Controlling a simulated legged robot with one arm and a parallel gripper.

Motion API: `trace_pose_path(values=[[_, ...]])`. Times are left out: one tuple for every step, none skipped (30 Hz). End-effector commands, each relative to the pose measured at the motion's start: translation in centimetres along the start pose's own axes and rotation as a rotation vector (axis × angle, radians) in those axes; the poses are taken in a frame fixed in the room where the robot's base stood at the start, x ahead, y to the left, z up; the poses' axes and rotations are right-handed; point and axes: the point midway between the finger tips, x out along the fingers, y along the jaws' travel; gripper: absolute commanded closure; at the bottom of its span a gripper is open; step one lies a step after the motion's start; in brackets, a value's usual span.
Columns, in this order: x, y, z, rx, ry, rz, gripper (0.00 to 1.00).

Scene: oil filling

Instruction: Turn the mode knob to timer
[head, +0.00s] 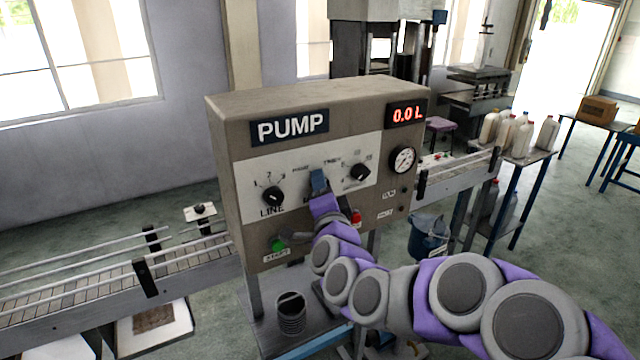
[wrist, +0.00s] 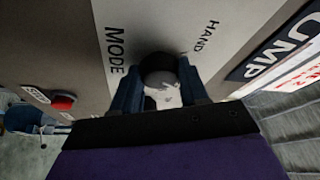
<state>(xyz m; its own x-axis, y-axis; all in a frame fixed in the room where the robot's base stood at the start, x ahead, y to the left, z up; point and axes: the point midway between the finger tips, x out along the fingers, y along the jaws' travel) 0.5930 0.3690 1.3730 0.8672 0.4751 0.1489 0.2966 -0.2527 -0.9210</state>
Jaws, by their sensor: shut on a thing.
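The pump box (head: 225,140) has a white panel with several knobs. In the head view the mode knob is hidden behind my gripper (head: 319,182), which reaches the panel's middle from below. In the wrist view the dark round mode knob (wrist: 160,66) sits between the two blue fingers of my gripper (wrist: 160,90), which is shut on it. The labels MODE and HAND show beside the knob. Where the knob's pointer stands cannot be told. The timer label is too small to read clearly in the head view.
The LINE knob (head: 273,196) is to the left and another black knob (head: 360,172) to the right. A green button (head: 278,245) and a red button (head: 356,218) sit below. A gauge (head: 403,159) and a 0.0 L display (head: 407,114) are at the right. A conveyor (head: 110,285) runs alongside.

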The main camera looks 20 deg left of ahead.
Motion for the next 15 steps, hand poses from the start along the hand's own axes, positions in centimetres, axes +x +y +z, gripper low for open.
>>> trace_pose_path(values=[[-0.03, 0.32, 0.07, 0.027, -0.002, 0.018, 0.87], [-0.03, 0.34, 0.06, 0.039, -0.002, 0.024, 0.87], [-0.04, 0.37, 0.08, 0.052, -0.002, 0.030, 0.87], [-0.03, 0.40, 0.08, 0.062, -0.002, 0.034, 0.87], [-0.04, 0.42, 0.09, 0.070, -0.002, 0.038, 0.87], [-0.04, 0.46, 0.09, 0.080, -0.002, 0.043, 0.87], [-0.04, 0.49, 0.10, 0.087, -0.003, 0.046, 0.87], [-0.04, 0.52, 0.10, 0.092, -0.003, 0.048, 0.87], [-0.04, 0.55, 0.09, 0.098, -0.003, 0.051, 0.87], [-0.04, 0.57, 0.08, 0.102, -0.003, 0.053, 0.87], [-0.05, 0.59, 0.08, 0.105, -0.003, 0.054, 0.87], [-0.05, 0.62, 0.08, 0.108, -0.003, 0.056, 0.87], [-0.05, 0.64, 0.07, 0.109, -0.003, 0.057, 0.87], [-0.05, 0.65, 0.06, 0.111, -0.003, 0.057, 0.87], [-0.04, 0.67, 0.05, 0.111, -0.003, 0.058, 0.87]])
